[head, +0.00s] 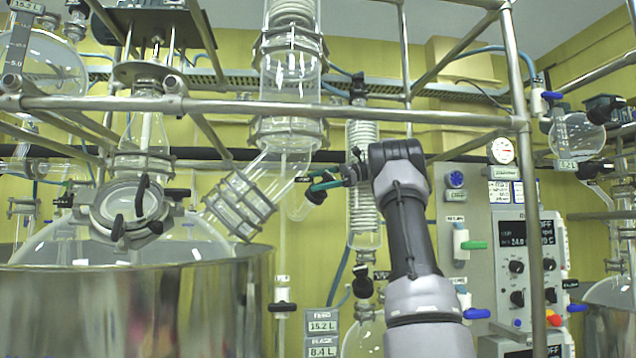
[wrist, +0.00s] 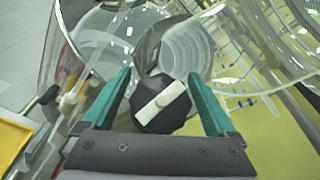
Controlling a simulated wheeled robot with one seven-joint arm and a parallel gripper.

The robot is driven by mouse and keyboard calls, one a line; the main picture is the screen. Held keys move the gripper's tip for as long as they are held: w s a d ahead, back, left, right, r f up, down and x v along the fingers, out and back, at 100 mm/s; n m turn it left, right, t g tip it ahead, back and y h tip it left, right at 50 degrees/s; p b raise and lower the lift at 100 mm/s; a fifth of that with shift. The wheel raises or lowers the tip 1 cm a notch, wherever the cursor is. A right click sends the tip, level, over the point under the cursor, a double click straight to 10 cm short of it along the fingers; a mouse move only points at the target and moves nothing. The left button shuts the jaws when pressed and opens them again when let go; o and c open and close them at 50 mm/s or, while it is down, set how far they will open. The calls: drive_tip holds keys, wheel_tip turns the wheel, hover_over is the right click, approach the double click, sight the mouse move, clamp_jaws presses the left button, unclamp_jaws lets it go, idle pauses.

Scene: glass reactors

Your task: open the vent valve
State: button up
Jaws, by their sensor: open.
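In the wrist view, a dark, many-sided valve knob (wrist: 148,123) with a pale bar handle (wrist: 160,101) across its face shows between my fingers; I take it to be the vent valve. The bar lies slanted, its upper end to the right. My gripper (wrist: 159,73) is open, one teal finger on each side of the knob. I cannot tell whether either finger touches it.
A large steel vessel (head: 140,305) with a glass lid stands at left. A metal rail (head: 350,110) crosses above my arm. A coiled glass condenser (head: 362,215) stands close behind my gripper. A control panel (head: 520,270) with valves is at right.

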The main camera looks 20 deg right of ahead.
sight(335, 177)
drive_tip(key=v, duration=0.7)
drive_tip(key=shift+d+r, duration=0.1)
drive_tip(key=shift+d, duration=0.1)
drive_tip(key=shift+s+d, duration=0.1)
drive_tip(key=s+a+f+n+h, duration=0.3)
drive_tip(key=s+a+f, duration=0.4)
drive_tip(key=s, duration=0.4)
drive_tip(key=s+a+f+n+h, duration=0.4)
drive_tip(key=s+a+f, duration=0.4)
drive_tip(key=s+f, duration=0.2)
drive_tip(key=s+a+f+n+t+h, duration=0.1)
drive_tip(key=s+a+f+n+h, duration=0.2)
drive_tip(key=s, duration=1)
drive_tip(key=a+f+h, duration=0.2)
drive_tip(key=a+f, duration=0.3)
drive_tip(key=f, duration=0.1)
drive_tip(key=shift+f+n+t+h, duration=0.2)
drive_tip(key=shift+n+t+h, duration=0.1)
drive_tip(key=shift+c, duration=0.4)
